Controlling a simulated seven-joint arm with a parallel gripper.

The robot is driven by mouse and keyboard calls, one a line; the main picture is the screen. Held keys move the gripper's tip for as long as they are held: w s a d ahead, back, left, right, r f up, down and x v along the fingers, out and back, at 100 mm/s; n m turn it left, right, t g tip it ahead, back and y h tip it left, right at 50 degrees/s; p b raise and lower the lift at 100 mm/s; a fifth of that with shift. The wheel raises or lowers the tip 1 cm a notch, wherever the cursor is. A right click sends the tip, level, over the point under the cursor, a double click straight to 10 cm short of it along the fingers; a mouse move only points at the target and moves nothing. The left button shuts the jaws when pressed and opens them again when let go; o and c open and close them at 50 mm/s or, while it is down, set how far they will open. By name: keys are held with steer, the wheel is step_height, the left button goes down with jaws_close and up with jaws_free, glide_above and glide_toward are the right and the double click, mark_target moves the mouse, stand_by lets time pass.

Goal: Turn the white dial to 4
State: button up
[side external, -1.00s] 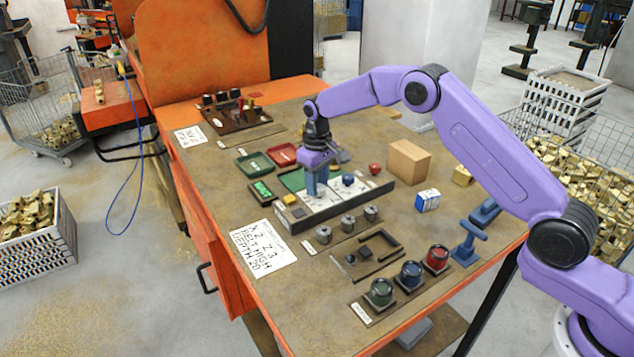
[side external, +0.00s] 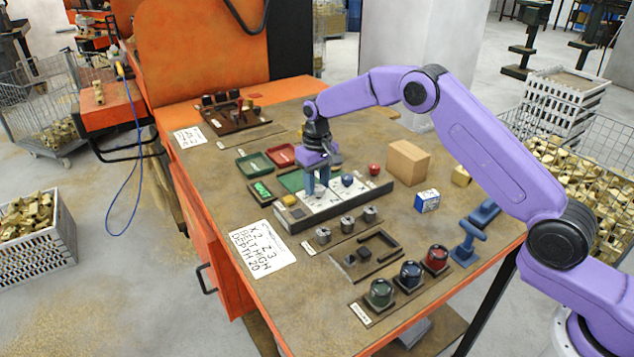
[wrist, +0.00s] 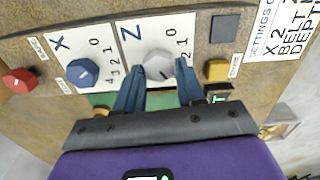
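The white dial (wrist: 157,66) sits on the white plate marked Z (wrist: 130,33), in the middle of the wrist view. The figures 0, 1 and 2 show to its right; the rest of its scale is hidden by my fingers. A dark mark shows on the dial's lower right. My gripper (wrist: 160,78) has its two blue fingers apart, one on each side of the dial. I cannot tell whether they touch it. In the side view my gripper (side external: 317,186) points down at the panel and hides the white dial.
A blue dial (wrist: 83,72) on the X plate stands left of the white one, with a red knob (wrist: 19,81) beyond it. A yellow button (wrist: 216,70) lies to the right. A cardboard box (side external: 408,162) stands behind the panel. A handwritten sheet (side external: 262,249) reads X 2, Z 3.

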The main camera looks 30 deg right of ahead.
mark_target(317, 187)
steer(key=shift+o, duration=1.2)
step_height(317, 187, up, 18)
steer(key=shift+f, duration=0.25)
